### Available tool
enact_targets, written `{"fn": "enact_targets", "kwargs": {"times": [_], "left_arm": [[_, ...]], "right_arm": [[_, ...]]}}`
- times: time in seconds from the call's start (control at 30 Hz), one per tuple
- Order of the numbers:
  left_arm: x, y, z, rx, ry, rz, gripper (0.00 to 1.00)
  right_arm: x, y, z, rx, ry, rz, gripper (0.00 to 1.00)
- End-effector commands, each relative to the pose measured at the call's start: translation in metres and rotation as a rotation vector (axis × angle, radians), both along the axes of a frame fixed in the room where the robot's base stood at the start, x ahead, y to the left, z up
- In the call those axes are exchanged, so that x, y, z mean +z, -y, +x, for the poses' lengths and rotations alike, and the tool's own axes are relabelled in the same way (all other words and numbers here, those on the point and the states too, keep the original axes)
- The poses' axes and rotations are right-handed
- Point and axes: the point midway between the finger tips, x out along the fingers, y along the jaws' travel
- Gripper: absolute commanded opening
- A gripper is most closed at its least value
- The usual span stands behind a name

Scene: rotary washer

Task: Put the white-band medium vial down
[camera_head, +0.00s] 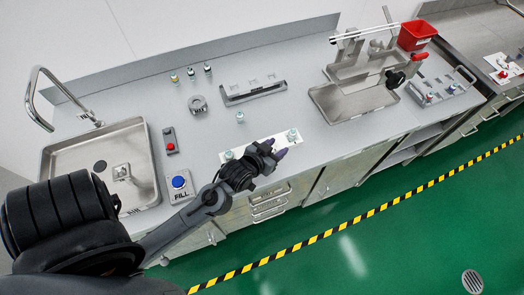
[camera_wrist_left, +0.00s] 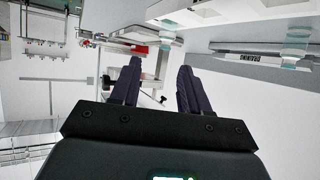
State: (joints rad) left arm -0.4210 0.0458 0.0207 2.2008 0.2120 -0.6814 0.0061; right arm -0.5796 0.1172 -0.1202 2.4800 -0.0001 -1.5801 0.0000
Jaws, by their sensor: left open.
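My left gripper (camera_head: 276,147) is open over the front edge of the counter, beside a white strip (camera_head: 256,143). Its two dark fingers (camera_wrist_left: 157,88) show apart with nothing between them in the left wrist view. A small pale-teal vial (camera_head: 292,135) stands on the strip to the right of the gripper, apart from the fingers. Another (camera_head: 228,155) is at the strip's left end. A third teal vial (camera_head: 240,117) stands behind the strip. Bands are too small to read, so I cannot tell which is the white-band medium vial. My right gripper is out of view.
Several small dark-capped vials (camera_head: 190,74) stand at the back. A grey slotted rack (camera_head: 253,92) and a round grey holder (camera_head: 198,104) are behind the strip. A sink (camera_head: 75,168) and blue FILL button (camera_head: 178,182) are left; a metal tray (camera_head: 345,108) and red bin (camera_head: 416,36) are right.

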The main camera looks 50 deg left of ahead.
Motion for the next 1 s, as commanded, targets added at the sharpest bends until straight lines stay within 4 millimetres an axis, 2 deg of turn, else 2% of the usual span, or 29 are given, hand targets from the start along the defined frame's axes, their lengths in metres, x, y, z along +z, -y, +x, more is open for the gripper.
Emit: {"fn": "enact_targets", "kwargs": {"times": [0.17, 0.3, 0.4, 0.53, 0.7, 1.0], "left_arm": [[-0.018, 0.039, -0.041, -0.118, -0.24, -0.024, 0.46], [-0.031, 0.069, -0.089, -0.221, -0.474, -0.023, 0.46], [-0.034, 0.082, -0.122, -0.278, -0.615, -0.011, 0.46], [-0.034, 0.091, -0.153, -0.324, -0.741, 0.005, 0.46], [-0.034, 0.094, -0.168, -0.345, -0.801, 0.016, 0.46], [-0.032, 0.094, -0.168, -0.343, -0.801, 0.015, 0.46]], "right_arm": [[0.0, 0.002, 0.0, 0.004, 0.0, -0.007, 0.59], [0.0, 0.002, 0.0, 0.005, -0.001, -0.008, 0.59], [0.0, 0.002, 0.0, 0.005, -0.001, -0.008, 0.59], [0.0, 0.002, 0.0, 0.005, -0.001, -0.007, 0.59], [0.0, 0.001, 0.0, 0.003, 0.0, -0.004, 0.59], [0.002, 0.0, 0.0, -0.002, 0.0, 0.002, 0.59]]}}
